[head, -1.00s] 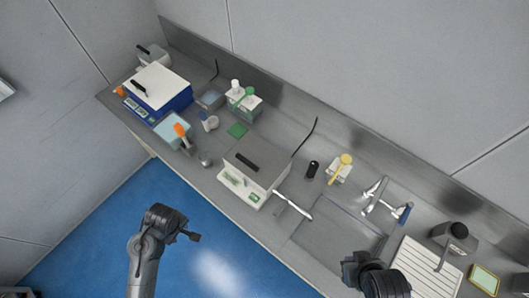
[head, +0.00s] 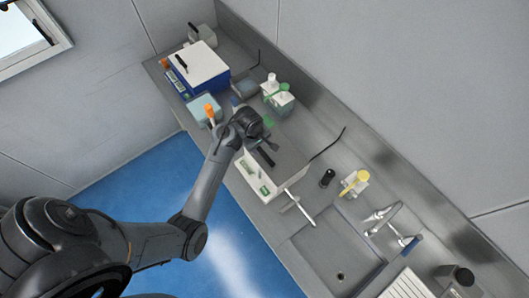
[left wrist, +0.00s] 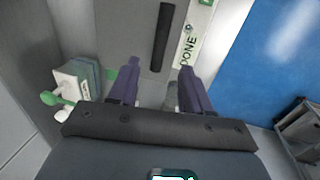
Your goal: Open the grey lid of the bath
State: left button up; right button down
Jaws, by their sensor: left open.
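The bath (head: 257,187) stands on the bench with a white control panel at its front. Its grey lid (head: 287,158) is down, with a black bar handle (head: 266,156) on top. My left gripper (head: 260,142) is just above the lid at its left part and hides some of it. In the left wrist view the gripper (left wrist: 158,68) is open and empty. The black handle (left wrist: 162,37) lies ahead of the fingertips, in line with the gap between them, on the grey lid (left wrist: 133,30). My right gripper is out of view.
A blue bath with a white lid (head: 200,62) stands at the far left. Green-capped bottles (head: 279,95) stand behind the gripper. A sink (head: 335,245), a tap (head: 385,215), a black item (head: 327,178) and a yellow-topped item (head: 355,183) are to the right.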

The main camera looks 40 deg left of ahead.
aim_at(264, 154)
pick_arm(q)
jog(key=f, duration=0.2)
jog(key=w+f, duration=0.1)
jog(key=f, duration=0.5)
jog(key=shift+w+d+f, duration=0.2)
jog(key=shift+w, duration=0.1)
grip_shut()
